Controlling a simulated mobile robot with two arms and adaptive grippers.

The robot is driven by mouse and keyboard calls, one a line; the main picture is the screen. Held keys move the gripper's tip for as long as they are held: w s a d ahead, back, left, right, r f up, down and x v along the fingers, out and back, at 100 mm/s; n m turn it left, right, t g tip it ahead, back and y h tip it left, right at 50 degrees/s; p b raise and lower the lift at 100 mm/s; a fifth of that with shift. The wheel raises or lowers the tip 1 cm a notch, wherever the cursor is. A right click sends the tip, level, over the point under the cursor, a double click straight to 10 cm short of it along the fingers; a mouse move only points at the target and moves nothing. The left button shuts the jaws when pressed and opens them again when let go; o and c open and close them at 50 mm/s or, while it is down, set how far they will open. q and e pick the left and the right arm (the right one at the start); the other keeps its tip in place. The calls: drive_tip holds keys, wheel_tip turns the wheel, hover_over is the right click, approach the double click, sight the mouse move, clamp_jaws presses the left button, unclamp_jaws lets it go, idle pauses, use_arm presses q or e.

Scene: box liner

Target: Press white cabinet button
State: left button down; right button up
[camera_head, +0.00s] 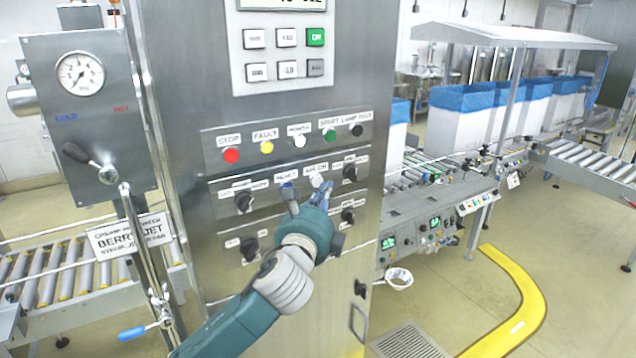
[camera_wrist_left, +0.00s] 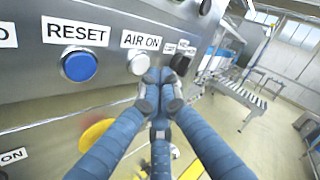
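The metal cabinet (camera_head: 290,108) carries a row of coloured buttons, with a white button (camera_head: 299,141) between the yellow and green ones. A second white button, labelled AIR ON, shows in the left wrist view (camera_wrist_left: 138,64), right of the blue RESET button (camera_wrist_left: 79,66). My left gripper (camera_head: 321,192) is at the cabinet's lower panel, and its fingers partly cover the AIR ON area in the head view. In the left wrist view its fingertips (camera_wrist_left: 158,84) are together and empty, just below and right of the AIR ON button. Contact cannot be told. My right gripper is not in view.
Black rotary knobs (camera_head: 244,202) sit around the lower panel. A gauge box (camera_head: 84,80) with a lever stands at the left, above a roller conveyor (camera_head: 60,275). Lined white boxes (camera_head: 460,118) and a control console (camera_head: 432,222) are at the right. Floor beyond is open.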

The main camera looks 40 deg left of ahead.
use_arm(q)
drive_tip(key=shift+a, duration=0.1)
idle(0.3)
drive_tip(key=shift+w+a, duration=0.15)
drive_tip(key=shift+a, duration=0.15)
drive_tip(key=shift+w+a+p, duration=0.15)
drive_tip(key=shift+a+p, duration=0.2)
drive_tip(key=shift+p, duration=0.05)
idle(0.6)
drive_tip(key=shift+d, duration=0.15)
drive_tip(key=shift+s+d, duration=0.35)
drive_tip(key=shift+d, duration=0.2)
drive_tip(key=shift+p, duration=0.3)
